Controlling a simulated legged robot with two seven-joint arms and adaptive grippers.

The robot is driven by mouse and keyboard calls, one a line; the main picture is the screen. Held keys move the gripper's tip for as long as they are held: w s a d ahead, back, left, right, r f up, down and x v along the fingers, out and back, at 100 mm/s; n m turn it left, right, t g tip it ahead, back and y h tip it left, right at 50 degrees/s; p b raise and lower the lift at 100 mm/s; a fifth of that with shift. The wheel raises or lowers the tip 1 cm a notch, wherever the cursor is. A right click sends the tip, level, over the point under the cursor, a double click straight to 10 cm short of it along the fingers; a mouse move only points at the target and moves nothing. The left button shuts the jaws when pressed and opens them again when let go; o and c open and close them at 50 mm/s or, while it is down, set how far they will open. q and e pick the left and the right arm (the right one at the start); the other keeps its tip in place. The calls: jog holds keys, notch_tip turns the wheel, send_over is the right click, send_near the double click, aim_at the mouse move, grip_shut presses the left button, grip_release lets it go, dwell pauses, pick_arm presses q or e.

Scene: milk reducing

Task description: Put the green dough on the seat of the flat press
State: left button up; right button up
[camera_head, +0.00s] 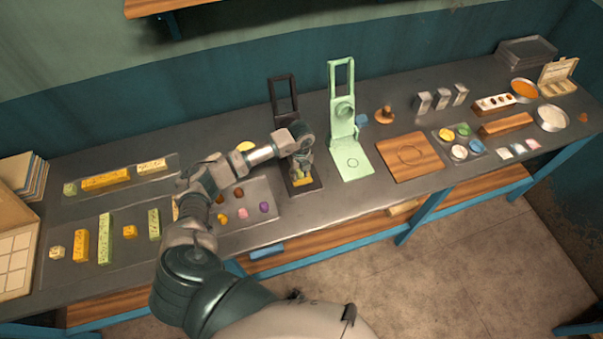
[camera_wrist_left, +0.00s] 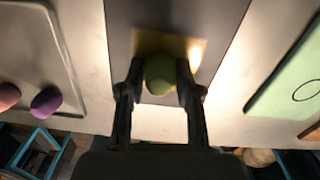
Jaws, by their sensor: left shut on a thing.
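The green dough (camera_wrist_left: 160,74) is a small ball held between the two fingers of my left gripper (camera_wrist_left: 160,88) in the left wrist view. In the head view this gripper (camera_head: 303,171) points down over the base of a dark press, and the dough is hard to make out there. The dark press (camera_head: 283,86) stands open with its frame upright at the back. A yellow square seat (camera_head: 303,182) lies on its base, and it shows behind the dough in the wrist view (camera_wrist_left: 194,55). I cannot tell whether the dough touches the seat. My right gripper is out of view.
A pale green press (camera_head: 354,166) with a circle on its base stands open just right. A tray (camera_head: 262,187) with coloured dough balls lies left, partly behind my arm. A wooden board (camera_head: 410,157) lies further right. The table's front edge is close.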

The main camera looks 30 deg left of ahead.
pick_arm(q)
jog(key=shift+a, duration=0.25)
jog(key=shift+a+f, duration=0.1)
jog(key=shift+a, duration=0.15)
jog(key=o, duration=0.6)
jog(key=shift+a, duration=0.1)
jog(key=o, duration=0.4)
jog(key=shift+o, duration=0.5)
jog(key=shift+d, duration=0.25)
jog(key=o, duration=0.4)
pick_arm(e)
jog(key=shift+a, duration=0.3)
